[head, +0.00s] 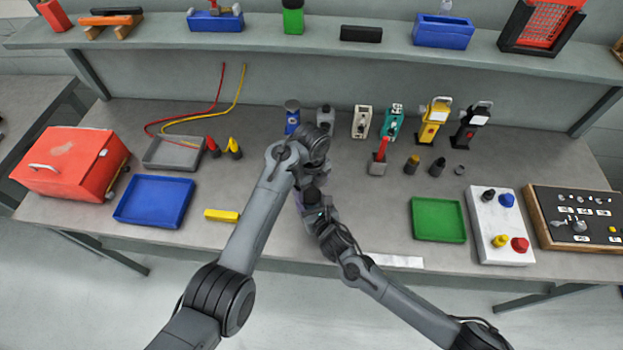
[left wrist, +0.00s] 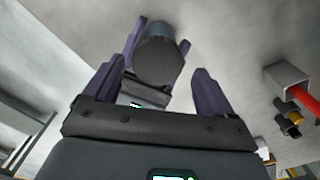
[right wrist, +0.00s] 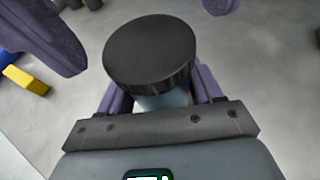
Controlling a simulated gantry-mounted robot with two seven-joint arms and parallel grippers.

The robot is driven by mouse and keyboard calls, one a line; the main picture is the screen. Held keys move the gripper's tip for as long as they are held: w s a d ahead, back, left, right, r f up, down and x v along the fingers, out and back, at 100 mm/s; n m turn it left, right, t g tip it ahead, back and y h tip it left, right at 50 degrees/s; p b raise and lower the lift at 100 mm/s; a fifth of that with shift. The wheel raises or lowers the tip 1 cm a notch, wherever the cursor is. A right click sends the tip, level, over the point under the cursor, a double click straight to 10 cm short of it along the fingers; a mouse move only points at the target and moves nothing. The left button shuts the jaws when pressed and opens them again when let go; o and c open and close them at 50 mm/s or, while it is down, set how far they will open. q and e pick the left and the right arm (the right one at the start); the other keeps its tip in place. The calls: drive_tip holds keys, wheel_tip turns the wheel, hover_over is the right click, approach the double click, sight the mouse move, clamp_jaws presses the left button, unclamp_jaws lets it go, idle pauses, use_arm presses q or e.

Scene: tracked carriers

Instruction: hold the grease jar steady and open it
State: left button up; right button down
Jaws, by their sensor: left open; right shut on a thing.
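The grease jar shows a round black lid (right wrist: 150,50) and a blue-grey body (right wrist: 165,98) in the right wrist view. The lid is on the body. My right gripper (right wrist: 157,82) is shut on the body below the lid. My left gripper (left wrist: 160,66) is open, with its two purple fingers spread. In both wrist views its fingers stand on either side of the lid, with gaps between. In the head view both arms meet above the middle of the bench, near my left gripper (head: 307,190). The jar is hidden there by the arms.
A grey workbench (head: 270,225) lies below. A blue tray (head: 153,201) and yellow block (head: 221,215) lie left; a green tray (head: 437,219) and button panel (head: 499,225) lie right. Several upright tools, including a yellow one (head: 435,122), stand behind the arms.

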use_arm(q)
drive_tip(key=shift+f, duration=0.9)
drive_tip(key=c, duration=1.1)
drive_tip(key=n, duration=0.6)
drive_tip(key=shift+w+r, duration=0.1)
use_arm(e)
drive_tip(key=shift+s+a, duration=0.1)
drive_tip(key=shift+a, duration=0.1)
use_arm(q)
drive_tip(key=o, duration=1.2)
use_arm(e)
drive_tip(key=shift+d, duration=0.15)
drive_tip(key=shift+w+d, duration=0.2)
